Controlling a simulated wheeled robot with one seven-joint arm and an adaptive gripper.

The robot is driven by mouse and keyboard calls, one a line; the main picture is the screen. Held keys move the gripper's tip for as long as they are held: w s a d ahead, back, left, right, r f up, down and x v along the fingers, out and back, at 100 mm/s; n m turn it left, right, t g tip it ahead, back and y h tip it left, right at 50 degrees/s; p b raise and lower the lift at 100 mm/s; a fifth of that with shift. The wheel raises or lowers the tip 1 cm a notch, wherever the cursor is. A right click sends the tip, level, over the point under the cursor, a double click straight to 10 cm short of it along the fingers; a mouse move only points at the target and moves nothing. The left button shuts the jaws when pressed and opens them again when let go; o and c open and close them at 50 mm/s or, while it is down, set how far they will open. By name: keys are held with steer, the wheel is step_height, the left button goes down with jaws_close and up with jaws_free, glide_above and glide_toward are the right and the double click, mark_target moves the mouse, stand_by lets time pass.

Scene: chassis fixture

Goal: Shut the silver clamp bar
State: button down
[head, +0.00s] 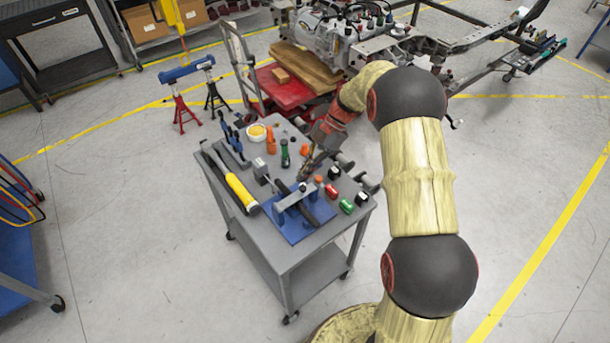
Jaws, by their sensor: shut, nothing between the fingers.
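The chassis fixture has a blue base plate (304,232) on the front part of the grey cart. A silver clamp bar (291,200) spans above the plate, across a dark curved part (322,209). I cannot tell from this view how far the bar is open. My gripper (303,177) points down just behind the bar, on its right side. It is shut and empty, and appears apart from the bar, though the small gap is hard to judge.
The grey cart (285,252) also carries a yellow-handled tool (240,190), a yellow bowl (256,132), orange and green bottles, and red and green cans (347,206). A vehicle chassis (440,45) stands behind.

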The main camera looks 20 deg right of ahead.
mark_target(310, 188)
steer(key=shift+d+f+y+b, duration=0.25)
steer(key=shift+f+b, duration=0.05)
steer(key=shift+f, duration=0.2)
steer(key=shift+d+f+y+b, duration=0.2)
steer(key=shift+f+y+b, duration=0.1)
steer(key=shift+f, duration=0.15)
steer(key=shift+w+d+f+b, duration=0.25)
steer(key=shift+d+f+b, duration=0.05)
steer(key=shift+d+f, duration=0.1)
steer(key=shift+w+d+f+b, duration=0.1)
steer(key=shift+d+f+b, duration=0.1)
steer(key=shift+f+b, duration=0.35)
steer(key=shift+d+f+b, duration=0.2)
steer(key=shift+f+b, duration=0.1)
steer(key=shift+f, duration=0.35)
steer(key=shift+f, duration=0.1)
